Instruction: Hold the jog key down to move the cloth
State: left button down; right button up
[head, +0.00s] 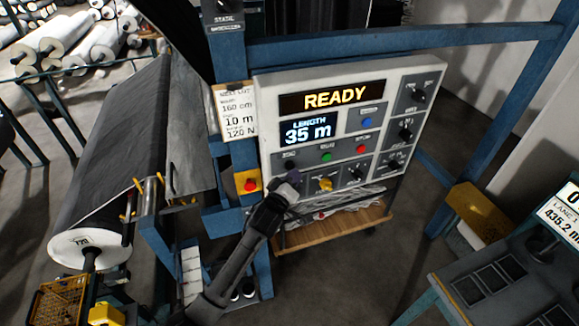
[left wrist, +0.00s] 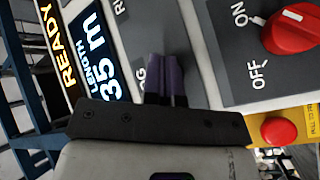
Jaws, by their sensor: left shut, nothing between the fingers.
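The light grey control panel (head: 340,95) stands in the middle of the head view. Its displays read READY (head: 335,96) and LENGTH 35 m (head: 307,132). My left gripper (head: 291,180) is shut and empty at the panel's lower left. The dark cloth (head: 125,130) hangs at the left by a large roll.
A red emergency button (head: 250,185) sits on a yellow box left of the panel. A red ON/OFF knob (left wrist: 295,28) is close to my fingers. Green (head: 326,156) and red (head: 361,149) buttons and a yellow knob (head: 326,184) are nearby. A blue frame surrounds the panel.

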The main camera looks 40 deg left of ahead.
pick_arm(q)
jog(key=shift+w+a, duration=0.1)
jog(key=shift+a, duration=0.05)
jog(key=shift+w+a, duration=0.1)
jog(key=shift+a, duration=0.15)
jog(key=shift+w+a, duration=0.2)
jog(key=shift+a, duration=0.2)
dwell(2.1)
jog(key=shift+d, duration=0.1)
dwell(4.2)
jog(key=shift+s+d+p, duration=0.4)
jog(key=shift+d+p, duration=0.05)
jog(key=shift+d, duration=0.25)
